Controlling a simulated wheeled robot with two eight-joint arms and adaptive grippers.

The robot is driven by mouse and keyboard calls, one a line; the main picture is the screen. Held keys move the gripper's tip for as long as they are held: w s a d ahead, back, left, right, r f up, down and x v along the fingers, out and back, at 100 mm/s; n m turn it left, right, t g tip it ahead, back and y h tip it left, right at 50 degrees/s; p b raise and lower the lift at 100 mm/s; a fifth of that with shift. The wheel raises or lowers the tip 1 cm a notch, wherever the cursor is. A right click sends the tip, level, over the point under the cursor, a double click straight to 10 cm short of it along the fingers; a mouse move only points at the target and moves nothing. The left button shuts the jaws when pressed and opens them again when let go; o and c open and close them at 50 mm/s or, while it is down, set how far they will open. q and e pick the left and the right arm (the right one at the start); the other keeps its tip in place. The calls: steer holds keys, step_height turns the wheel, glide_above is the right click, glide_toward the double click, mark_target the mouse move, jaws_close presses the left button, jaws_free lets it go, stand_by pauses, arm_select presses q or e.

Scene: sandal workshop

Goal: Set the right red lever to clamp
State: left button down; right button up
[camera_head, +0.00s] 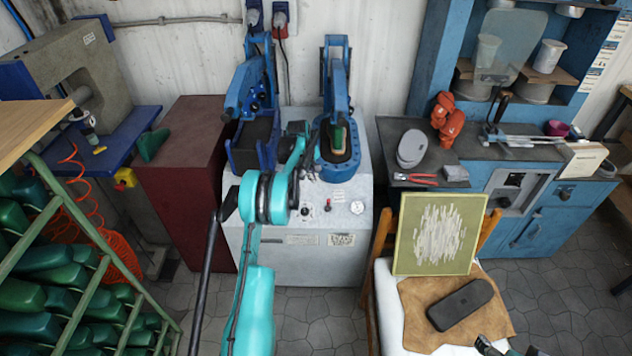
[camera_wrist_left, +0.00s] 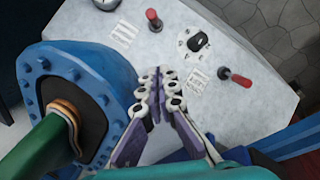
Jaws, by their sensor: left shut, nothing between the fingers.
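The right red lever (camera_head: 327,204) is on the front panel of the grey machine (camera_head: 340,255). It also shows near the top of the left wrist view (camera_wrist_left: 152,16). A second red lever (camera_wrist_left: 240,82) shows at the right there, its handle turned another way; my arm seems to hide it in the head view. My left gripper (camera_head: 308,176) is between the two blue presses, above the panel. In the left wrist view its fingertips (camera_wrist_left: 160,74) are together and empty, apart from both levers. My right gripper (camera_head: 490,346) is only partly in view at the bottom edge.
The right blue press (camera_head: 337,80) holds a green last (camera_head: 339,137) close beside my left gripper. The left blue press (camera_head: 240,150) stands on the other side. A black oval knob (camera_wrist_left: 200,42) sits between the levers. A chair (camera_head: 375,325) with a framed panel (camera_head: 440,235) stands front right.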

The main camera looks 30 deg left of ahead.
mark_target(328, 204)
arm_select(q)
steer(key=w+d+f+b, duration=0.1)
steer(key=d+f+b, duration=0.2)
steer(key=f, duration=0.5)
steer(key=shift+d+f+b, duration=0.2)
steer(key=shift+d+b, duration=0.15)
steer(key=shift+d, duration=0.2)
arm_select(e)
step_height(328, 204, down, 4)
steer(key=shift+f, duration=0.1)
arm_select(q)
steer(key=shift+s+d, duration=0.15)
arm_select(e)
steer(key=shift+s+d, duration=0.1)
steer(key=shift+s, duration=0.05)
